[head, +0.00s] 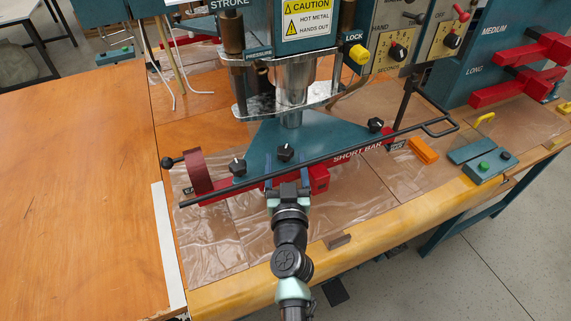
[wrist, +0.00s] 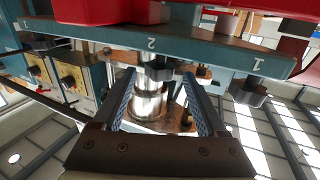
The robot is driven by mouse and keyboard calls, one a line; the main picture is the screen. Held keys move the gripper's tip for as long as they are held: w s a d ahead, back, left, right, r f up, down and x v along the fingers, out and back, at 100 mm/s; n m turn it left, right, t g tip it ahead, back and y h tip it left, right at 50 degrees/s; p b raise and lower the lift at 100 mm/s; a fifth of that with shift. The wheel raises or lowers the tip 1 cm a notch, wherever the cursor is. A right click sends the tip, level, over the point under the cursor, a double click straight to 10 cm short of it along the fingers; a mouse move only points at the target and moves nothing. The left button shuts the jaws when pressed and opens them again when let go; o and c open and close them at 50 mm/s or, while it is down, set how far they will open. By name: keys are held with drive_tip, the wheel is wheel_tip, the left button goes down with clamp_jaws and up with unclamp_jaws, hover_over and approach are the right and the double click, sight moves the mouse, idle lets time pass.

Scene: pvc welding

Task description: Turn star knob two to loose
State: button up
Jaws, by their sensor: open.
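Star knob two (head: 285,152) is the middle of the dark knobs on the blue-green plate (head: 315,138) of the short bar. In the wrist view the plate carries a painted "2", and the knob (wrist: 156,66) below that label lies between the fingertips, ahead of them or level with them; I cannot tell which. My gripper (head: 288,170) is open, its blue ribbed fingers apart. It also shows in the wrist view (wrist: 159,76), with nothing clamped. I see no clear contact with the knob. The knob's setting cannot be read.
Knob one (wrist: 247,92) is to the right in the wrist view. Other knobs (head: 238,167) (head: 375,125) flank the middle one. A black rail (head: 410,129) and red bar (head: 319,180) run along the front. The press column (head: 292,92) stands behind. Wooden table (head: 80,190) is clear.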

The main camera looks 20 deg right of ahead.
drive_tip(key=shift+w+d, duration=0.25)
drive_tip(key=shift+w, duration=0.35)
drive_tip(key=shift+c, duration=0.3)
clamp_jaws()
